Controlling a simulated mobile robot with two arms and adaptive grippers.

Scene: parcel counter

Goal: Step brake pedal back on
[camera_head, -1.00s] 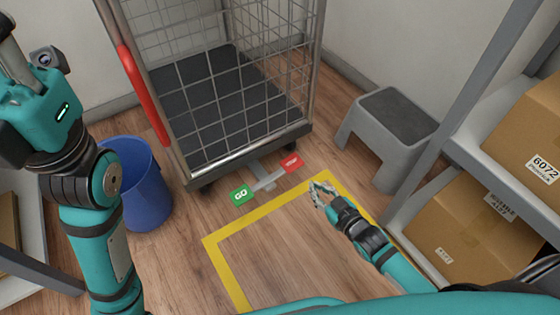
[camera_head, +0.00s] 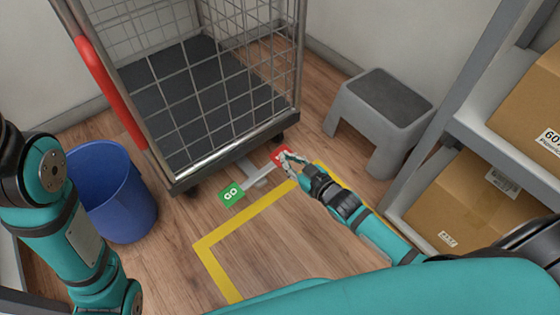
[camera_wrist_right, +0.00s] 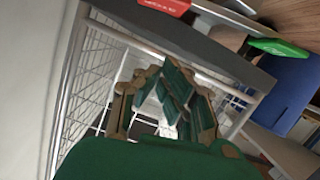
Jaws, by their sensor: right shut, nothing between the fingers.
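The wire roll cage (camera_head: 205,110) stands on the floor with its pedal bar low at the front edge. The bar has a green GO pedal (camera_head: 231,193) on the left and a red pedal (camera_head: 279,153) on the right. Both show in the right wrist view, red (camera_wrist_right: 168,4) at the top and green (camera_wrist_right: 280,47) at the right. My right gripper (camera_head: 287,162) is shut and empty, overlapping the red pedal's near edge; I cannot tell whether it touches. Its fingers (camera_wrist_right: 172,80) also show in the wrist view. My left gripper is out of view.
A blue bin (camera_head: 118,195) stands left of the cage. A grey step stool (camera_head: 380,115) stands to the right. Shelves with cardboard boxes (camera_head: 465,205) line the right side. Yellow floor tape (camera_head: 240,226) marks clear floor in front.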

